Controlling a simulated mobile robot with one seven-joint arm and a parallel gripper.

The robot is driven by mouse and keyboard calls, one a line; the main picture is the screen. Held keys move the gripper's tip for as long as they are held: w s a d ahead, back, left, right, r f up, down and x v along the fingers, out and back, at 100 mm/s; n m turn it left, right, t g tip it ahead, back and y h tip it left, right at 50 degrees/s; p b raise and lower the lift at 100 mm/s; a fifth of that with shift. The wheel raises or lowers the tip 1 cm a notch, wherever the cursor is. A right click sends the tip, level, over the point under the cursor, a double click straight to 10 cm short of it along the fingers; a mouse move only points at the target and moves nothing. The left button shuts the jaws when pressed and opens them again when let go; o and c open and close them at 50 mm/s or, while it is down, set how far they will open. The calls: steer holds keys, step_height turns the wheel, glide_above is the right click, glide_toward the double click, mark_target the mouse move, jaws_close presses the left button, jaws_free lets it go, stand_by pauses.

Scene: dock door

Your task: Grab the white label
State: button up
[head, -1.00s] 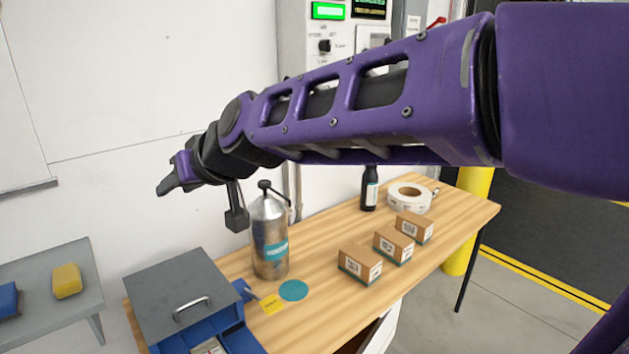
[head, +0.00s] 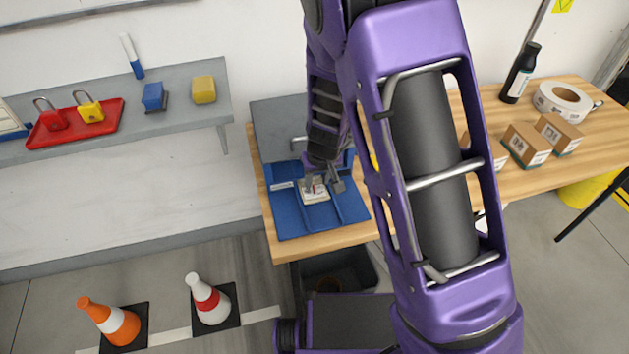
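A small white label (head: 314,195) with dark and reddish print lies in the middle section of an open blue drawer (head: 348,208) below a grey-topped box (head: 272,135). My gripper (head: 311,186) points down into the drawer, right at the label's upper edge. The fingers are small, dark and partly overlap the label, so I cannot tell whether they are open, shut or touching it. My arm hides part of the box and much of the table.
The wooden table (head: 505,180) carries cardboard boxes (head: 527,145), a white tape roll (head: 562,101) and a dark bottle (head: 520,72) at right. A grey shelf (head: 190,118) holds padlocks in a red tray (head: 60,130). Two cones (head: 209,300) stand on the floor.

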mark_target(314, 187)
steer(key=x, duration=0.2)
steer(key=b+x, duration=0.1)
steer(key=x, duration=0.2)
steer(key=shift+w+a, duration=0.15)
steer(key=shift+w, duration=0.25)
steer(key=shift+c, duration=0.3)
jaws_close()
